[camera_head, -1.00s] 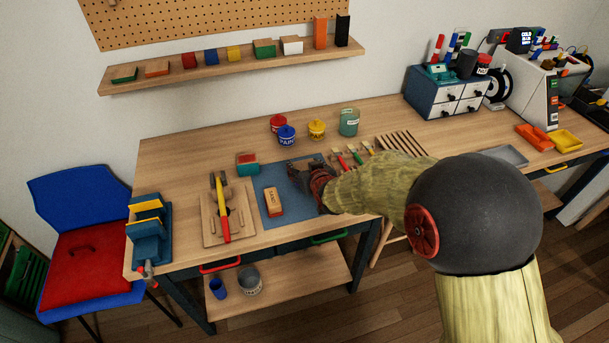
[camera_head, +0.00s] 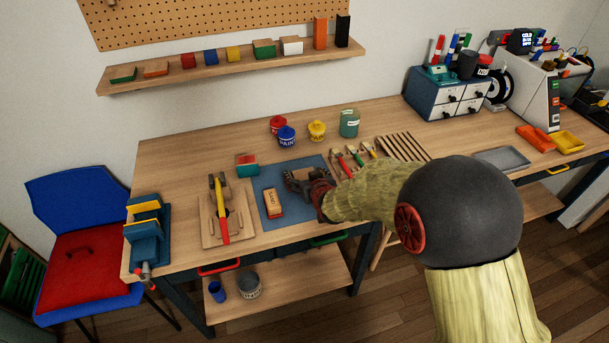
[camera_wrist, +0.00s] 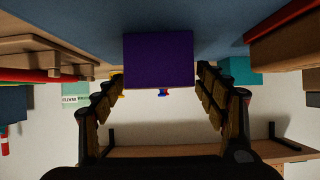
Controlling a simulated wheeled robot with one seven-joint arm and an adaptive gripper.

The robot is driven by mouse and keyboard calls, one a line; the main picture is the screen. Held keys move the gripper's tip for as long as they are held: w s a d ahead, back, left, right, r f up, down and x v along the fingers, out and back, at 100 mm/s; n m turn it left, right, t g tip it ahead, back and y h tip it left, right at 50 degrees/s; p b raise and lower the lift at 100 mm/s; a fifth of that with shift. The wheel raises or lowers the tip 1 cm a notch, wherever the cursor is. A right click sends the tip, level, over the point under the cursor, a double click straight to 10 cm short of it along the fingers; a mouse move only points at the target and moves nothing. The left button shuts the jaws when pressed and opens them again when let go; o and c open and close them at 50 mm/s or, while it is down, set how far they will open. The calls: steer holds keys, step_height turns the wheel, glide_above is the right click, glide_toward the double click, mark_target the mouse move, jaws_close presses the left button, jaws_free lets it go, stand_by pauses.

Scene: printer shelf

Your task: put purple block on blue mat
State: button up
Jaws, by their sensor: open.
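In the wrist view the purple block (camera_wrist: 158,60) sits against the blue mat (camera_wrist: 85,28), between my two fingers. My gripper (camera_wrist: 160,82) is open, with one finger on each side of the block and a small visible gap at each side. In the head view my gripper (camera_head: 294,180) is low over the middle of the blue mat (camera_head: 292,214) on the workbench. The purple block is hidden there behind the gripper.
A sanding block (camera_head: 273,204) lies on the mat, left of my gripper. A wooden tool board (camera_head: 208,233) is further left, and a red-and-teal block (camera_head: 247,164) stands behind. Brushes (camera_head: 354,156) lie to the right; paint pots (camera_head: 287,137) stand at the back.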

steer(key=shift+r, duration=0.25)
steer(key=shift+s+d+r+p, duration=0.1)
steer(key=shift+s+r+p, duration=0.1)
steer(key=shift+s+p, duration=0.15)
steer(key=s+d+r+m+g+h+p, duration=0.1)
steer(key=s+d+r, duration=0.5)
steer(key=s+r, duration=0.3)
steer(key=s+d+r+m+g+h+p, duration=0.1)
steer(key=s+d+r+g+p, duration=0.1)
steer(key=s+d+r, duration=0.55)
steer(key=s+d+r+g, duration=0.1)
steer(key=s+d+r, duration=0.1)
steer(key=s, duration=0.9)
steer(key=s+d+r+m+g+h, duration=0.1)
steer(key=s+d+r+g, duration=0.1)
steer(key=s, duration=0.8)
steer(key=shift+s+r, duration=0.25)
steer(key=shift+s, duration=0.15)
